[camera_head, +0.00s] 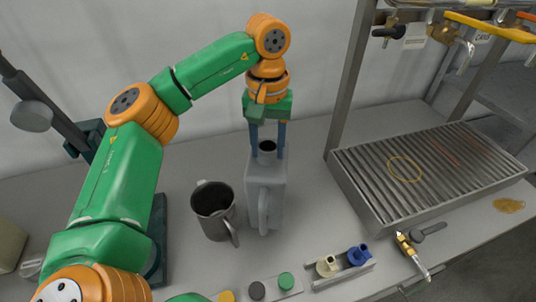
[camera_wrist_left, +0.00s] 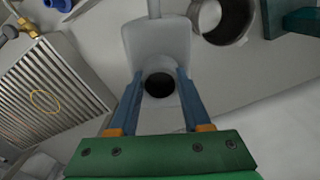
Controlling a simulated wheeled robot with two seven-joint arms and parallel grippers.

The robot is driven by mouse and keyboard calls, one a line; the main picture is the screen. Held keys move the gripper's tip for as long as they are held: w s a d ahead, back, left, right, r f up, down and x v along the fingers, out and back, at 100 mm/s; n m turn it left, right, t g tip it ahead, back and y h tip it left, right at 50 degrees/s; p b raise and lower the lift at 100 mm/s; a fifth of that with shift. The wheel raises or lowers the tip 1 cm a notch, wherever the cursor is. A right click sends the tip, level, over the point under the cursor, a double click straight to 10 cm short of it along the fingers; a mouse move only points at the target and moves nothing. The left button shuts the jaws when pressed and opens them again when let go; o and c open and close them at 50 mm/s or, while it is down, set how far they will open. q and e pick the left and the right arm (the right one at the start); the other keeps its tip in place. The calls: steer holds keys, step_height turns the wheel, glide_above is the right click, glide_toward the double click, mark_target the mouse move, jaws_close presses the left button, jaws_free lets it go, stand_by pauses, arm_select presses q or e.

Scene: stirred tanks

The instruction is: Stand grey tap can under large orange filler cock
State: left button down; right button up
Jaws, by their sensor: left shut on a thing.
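The light grey can (camera_head: 267,192), boxy with a round dark neck and a side handle, is upright on or just above the bench; I cannot tell if it touches. My left gripper (camera_head: 267,150) points down and is shut on its neck. In the left wrist view the fingers (camera_wrist_left: 160,95) lie on both sides of the neck, with the can body (camera_wrist_left: 157,42) beyond. At the top right, a brass cock with a long yellow-orange lever (camera_head: 490,27) hangs over the slatted drip tray (camera_head: 375,205). Its label is unreadable. My right gripper is not in view.
A dark metal jug (camera_head: 214,212) stands close left of the can. A steel post (camera_head: 351,80) rises at the tray's back left corner. A yellow ring (camera_head: 404,168) marks the slats. A block with blue and cream fittings (camera_head: 343,268) and a brass tap (camera_head: 408,245) are in front.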

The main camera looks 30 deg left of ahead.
arm_select(q)
steer(key=shift+s+d+f, duration=0.1)
steer(key=shift+f, duration=0.75)
steer(key=shift+s+d+f, duration=0.1)
steer(key=shift+s+f, duration=0.2)
steer(key=shift+f, duration=0.05)
steer(key=c, duration=0.8)
jaws_free()
steer(key=shift+w+f, duration=0.1)
steer(key=shift+f, duration=0.05)
steer(key=o, duration=0.4)
steer(key=shift+o, duration=0.2)
steer(key=shift+r, duration=0.2)
